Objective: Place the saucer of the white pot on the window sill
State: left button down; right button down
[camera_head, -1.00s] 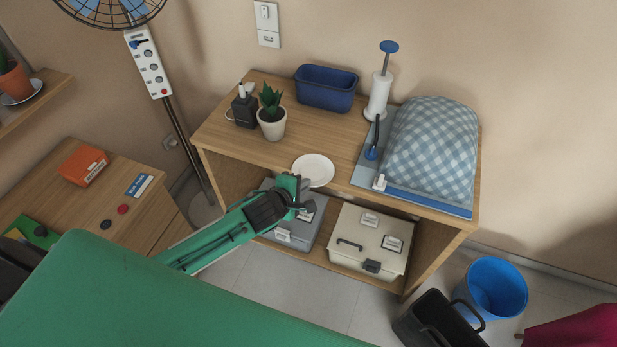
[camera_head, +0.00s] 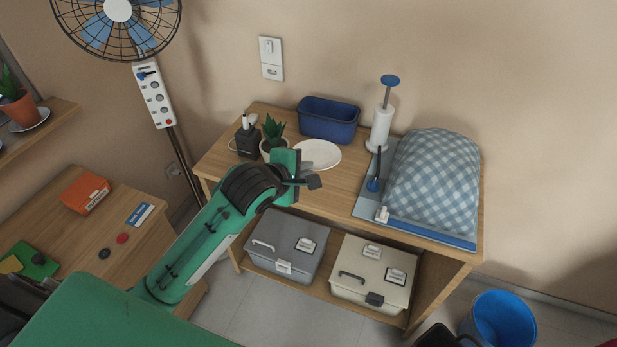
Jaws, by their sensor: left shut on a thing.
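The white saucer (camera_head: 319,154) is a round plate in front of and to the right of the white pot (camera_head: 267,146). My left gripper (camera_head: 302,178) is shut on the saucer's near edge and holds it over the wooden cabinet top; the fingertips are partly hidden by the gripper body. The white pot holds a small green plant and is partly covered by my gripper. My right gripper is out of view.
A black pen holder (camera_head: 247,142), blue tub (camera_head: 328,120), paper-roll stand (camera_head: 381,128) and checkered dome (camera_head: 432,180) stand on the cabinet. A fan (camera_head: 117,12) on a pole stands between the cabinet and the left desk (camera_head: 150,235), which carries an orange box (camera_head: 85,194).

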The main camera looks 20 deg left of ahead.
pick_arm(q)
jog(key=s+a+f+n+y, duration=0.1)
jog(key=s+f, duration=0.1)
jog(key=s, duration=0.3)
jog(key=s+f+n+y, duration=0.1)
jog(key=s+f, duration=0.1)
jog(key=s, duration=0.4)
jog(key=shift+a+f+n+y, duration=0.3)
jog(key=shift+a+n, duration=0.05)
jog(key=shift+n, duration=0.05)
